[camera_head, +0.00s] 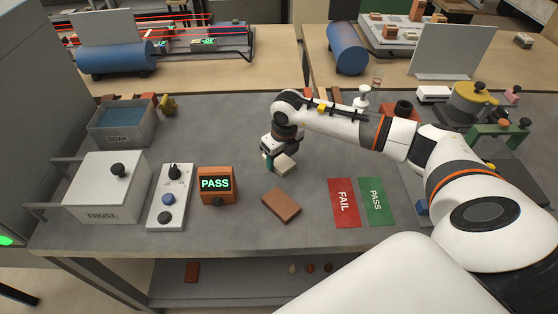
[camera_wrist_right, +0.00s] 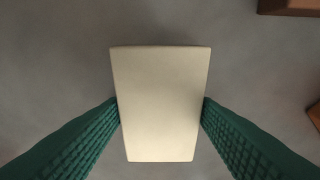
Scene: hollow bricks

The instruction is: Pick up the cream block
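The cream block (camera_head: 286,165) is at the middle of the bench in the head view, right by my right gripper (camera_head: 276,164). In the right wrist view the cream block (camera_wrist_right: 161,105) fills the middle of the picture. The green ribbed fingers of my right gripper (camera_wrist_right: 161,108) lie against its left and right sides, with no gap that I can see. Its top edge looks wider than its bottom edge. Whether the block rests on the bench or is clear of it cannot be told. My left gripper is not in view.
A brown brick (camera_head: 281,205) lies in front of the gripper. Red FAIL (camera_head: 343,203) and green PASS (camera_head: 376,201) mats lie to its right. An orange PASS display (camera_head: 216,184), a switch panel (camera_head: 170,197), a FROST box (camera_head: 107,188) and a SOAK tub (camera_head: 122,125) stand left.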

